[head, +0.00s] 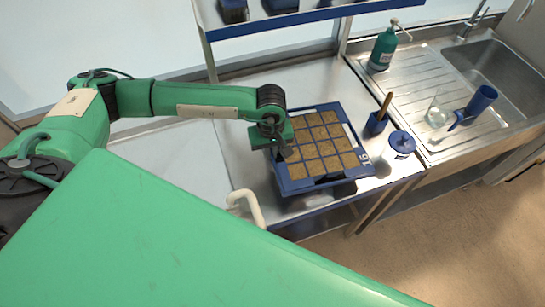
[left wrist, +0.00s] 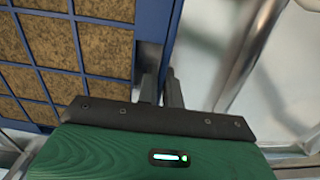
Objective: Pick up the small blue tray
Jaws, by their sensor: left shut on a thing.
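The small blue tray (head: 367,160) is at the table's middle right in the head view, marked 16, with a grid of brown soil-filled cells. My left gripper (head: 287,152) is at its left side. In the left wrist view, the tray's blue rim (left wrist: 152,25) runs between the fingers of my left gripper (left wrist: 160,88), which is shut on it. I cannot tell for sure whether the tray is clear of the table. My right gripper is not in view.
A shelf (head: 300,24) is behind. The metal table (head: 185,155) is clear at left.

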